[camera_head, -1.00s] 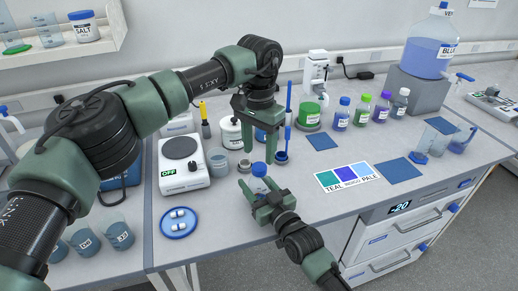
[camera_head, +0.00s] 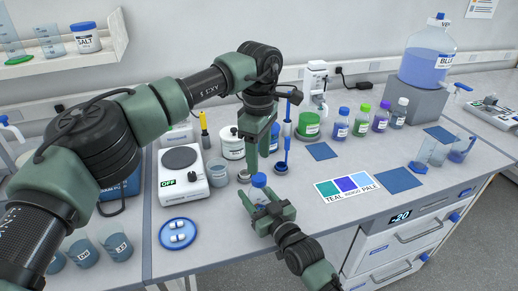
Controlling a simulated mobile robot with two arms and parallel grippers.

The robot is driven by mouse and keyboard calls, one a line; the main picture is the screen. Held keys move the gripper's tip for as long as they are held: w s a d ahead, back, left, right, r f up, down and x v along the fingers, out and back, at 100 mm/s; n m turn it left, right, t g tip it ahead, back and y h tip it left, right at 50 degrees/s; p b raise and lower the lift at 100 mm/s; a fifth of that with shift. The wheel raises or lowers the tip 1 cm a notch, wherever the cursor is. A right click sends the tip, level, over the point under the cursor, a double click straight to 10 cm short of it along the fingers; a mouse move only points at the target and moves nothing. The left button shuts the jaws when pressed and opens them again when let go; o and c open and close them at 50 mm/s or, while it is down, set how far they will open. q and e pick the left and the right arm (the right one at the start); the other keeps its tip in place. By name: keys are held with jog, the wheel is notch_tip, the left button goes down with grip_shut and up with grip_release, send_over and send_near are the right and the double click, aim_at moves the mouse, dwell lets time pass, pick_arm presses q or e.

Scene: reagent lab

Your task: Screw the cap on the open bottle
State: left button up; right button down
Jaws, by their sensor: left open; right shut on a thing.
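A small bottle with a blue cap on its top (camera_head: 259,181) stands upright near the front of the bench. My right gripper (camera_head: 258,198) is shut around its body from the front, hiding most of it. I cannot tell how tightly the cap sits. My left gripper (camera_head: 261,152) is open and empty, pointing down just above and behind the cap. One of its fingers hangs close to the cap; its other finger is partly hidden.
A blue rod in a stand (camera_head: 284,168) is close on the right. A colour card (camera_head: 347,187) lies farther right. Several capped bottles stand behind it. Bench between them is clear.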

pick_arm(q)
jog(key=n, duration=0.6)
jog(key=shift+r+n, duration=0.2)
jog(key=shift+n, duration=0.1)
jog(key=n, duration=0.3)
jog(key=shift+r+n, duration=0.1)
jog(key=shift+n, duration=0.3)
jog(key=n, duration=0.4)
jog(key=shift+r, duration=0.1)
jog(key=n, duration=0.4)
jog(key=shift+r, duration=0.1)
jog(key=n, duration=0.4)
jog(key=shift+r, duration=0.1)
jog(key=n, duration=0.4)
jog(key=shift+r+n, duration=0.1)
jog(key=shift+n, duration=0.2)
jog(key=n, duration=0.3)
jog(key=shift+r+n, duration=0.1)
jog(key=shift+n, duration=0.3)
jog(key=n, duration=0.4)
jog(key=shift+r+n, duration=0.1)
jog(key=shift+n, duration=0.3)
